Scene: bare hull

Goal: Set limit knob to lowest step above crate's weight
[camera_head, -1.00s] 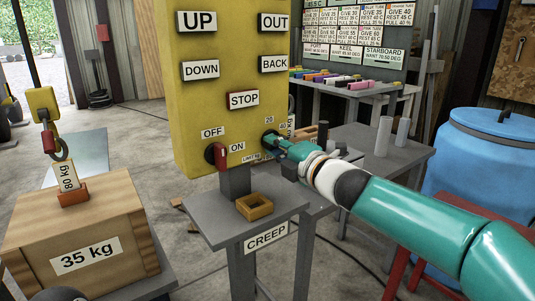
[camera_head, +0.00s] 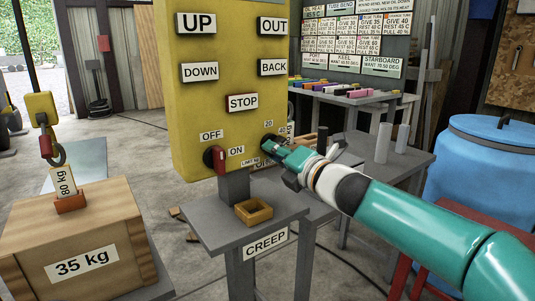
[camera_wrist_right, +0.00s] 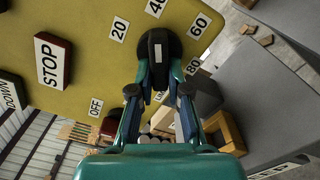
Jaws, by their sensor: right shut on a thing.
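The limit knob (camera_wrist_right: 160,48) is a dark round knob with a raised grip and a pale mark, on the yellow panel (camera_head: 195,110). Number labels 20 (camera_wrist_right: 119,28), 40 (camera_wrist_right: 156,6), 60 (camera_wrist_right: 199,25) and 80 (camera_wrist_right: 193,67) surround it. The pale mark lies toward the 40 side; its exact setting is hard to tell. My right gripper (camera_wrist_right: 160,85) is shut on the knob's grip; it also shows in the head view (camera_head: 276,147), hiding most of the knob. The wooden crate (camera_head: 110,235) reads 35 kg. My left gripper is out of view.
A red OFF/ON switch (camera_head: 214,158) sits left of the knob. A CREEP stand (camera_head: 215,228) with a small yellow tray (camera_head: 254,211) is below. A blue barrel (camera_head: 480,170) stands right.

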